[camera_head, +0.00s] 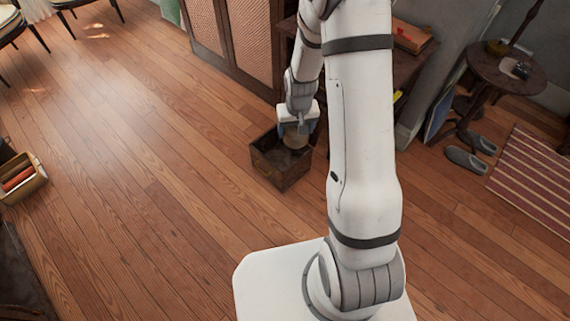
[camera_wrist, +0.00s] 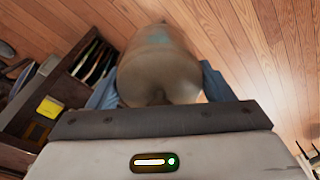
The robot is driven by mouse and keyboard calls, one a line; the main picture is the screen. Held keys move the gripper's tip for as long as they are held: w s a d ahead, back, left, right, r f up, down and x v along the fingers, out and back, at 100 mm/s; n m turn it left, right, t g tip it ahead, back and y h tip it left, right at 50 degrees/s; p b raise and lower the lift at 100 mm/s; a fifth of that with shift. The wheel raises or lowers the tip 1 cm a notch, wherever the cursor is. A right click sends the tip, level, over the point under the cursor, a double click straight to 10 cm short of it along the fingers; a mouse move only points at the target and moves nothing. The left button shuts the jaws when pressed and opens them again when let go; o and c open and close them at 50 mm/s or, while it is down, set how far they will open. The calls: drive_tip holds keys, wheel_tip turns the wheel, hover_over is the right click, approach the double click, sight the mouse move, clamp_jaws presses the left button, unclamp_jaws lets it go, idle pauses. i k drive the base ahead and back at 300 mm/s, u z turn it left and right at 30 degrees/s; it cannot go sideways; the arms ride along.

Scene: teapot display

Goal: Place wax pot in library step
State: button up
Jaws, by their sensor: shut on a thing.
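My gripper (camera_head: 297,130) is shut on a rounded tan pot, the wax pot (camera_head: 296,142). In the wrist view the pot (camera_wrist: 158,65) fills the space between the blue fingers (camera_wrist: 160,85) and has a bluish patch on it. In the head view the gripper points down at an open dark wooden box (camera_head: 277,178), which may be the library step. The pot overlaps the box's back right part. I cannot tell whether it is above the rim or inside, or whether it touches the box.
A wooden cabinet (camera_head: 238,35) stands behind the box. A small round table (camera_head: 505,72), slippers (camera_head: 466,160) and a striped rug (camera_head: 535,185) are at the right. A box with red and yellow contents (camera_head: 20,180) is at far left. The plank floor (camera_head: 130,150) between is clear.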

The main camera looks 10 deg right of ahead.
sight(276, 159)
drive_tip(key=z, duration=0.05)
drive_tip(key=i, duration=1)
